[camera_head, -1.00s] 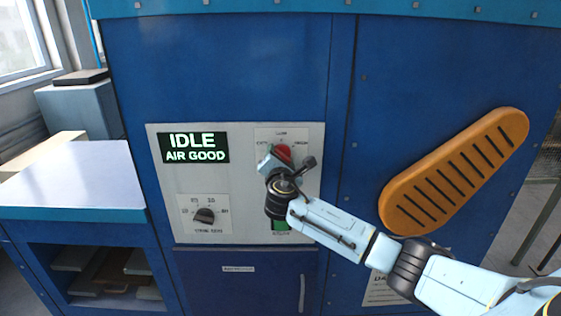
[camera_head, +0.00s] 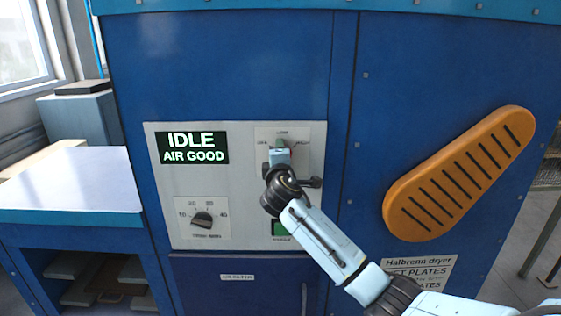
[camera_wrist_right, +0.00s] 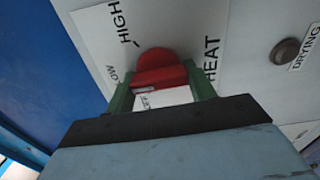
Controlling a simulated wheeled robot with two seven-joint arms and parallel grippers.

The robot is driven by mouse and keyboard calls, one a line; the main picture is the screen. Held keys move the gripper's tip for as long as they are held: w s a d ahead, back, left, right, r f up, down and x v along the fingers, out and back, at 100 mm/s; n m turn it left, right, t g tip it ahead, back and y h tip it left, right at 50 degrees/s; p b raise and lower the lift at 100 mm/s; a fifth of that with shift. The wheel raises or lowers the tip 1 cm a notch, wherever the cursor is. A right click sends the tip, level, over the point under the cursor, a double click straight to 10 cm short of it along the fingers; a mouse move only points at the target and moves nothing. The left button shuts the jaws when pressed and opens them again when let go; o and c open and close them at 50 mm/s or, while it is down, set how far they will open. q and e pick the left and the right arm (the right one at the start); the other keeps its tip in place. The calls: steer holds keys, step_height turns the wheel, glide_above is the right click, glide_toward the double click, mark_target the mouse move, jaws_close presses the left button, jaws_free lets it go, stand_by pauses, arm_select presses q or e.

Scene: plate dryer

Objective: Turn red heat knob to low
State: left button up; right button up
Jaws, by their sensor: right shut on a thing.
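The red heat knob (camera_wrist_right: 160,68) is in the right wrist view, on the white panel marked HEAT. HIGH is printed above left of it, and a partly hidden "OW" is to its left. My right gripper (camera_wrist_right: 160,90) is shut on the knob, with a green finger on each side of its bar. A small pale mark shows near the bar's left end; I cannot tell the exact setting. In the head view my right gripper (camera_head: 281,145) covers the knob at the panel's upper right. My left gripper is not in view.
The control panel (camera_head: 185,180) carries a lit display (camera_head: 193,148) reading IDLE, AIR GOOD, and a black dial (camera_head: 202,219). A green button (camera_head: 280,229) sits below my wrist. An orange slotted guard (camera_head: 460,175) is to the right, and a pale worktop (camera_head: 70,180) to the left.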

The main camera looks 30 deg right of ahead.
steer(key=shift+m, duration=0.4)
steer(key=o, duration=1)
steer(key=b+v, duration=0.1)
steer(key=v, duration=1.2)
steer(key=shift+s+a+b, duration=0.1)
steer(key=shift+s+b, duration=0.15)
steer(key=shift+b, duration=0.05)
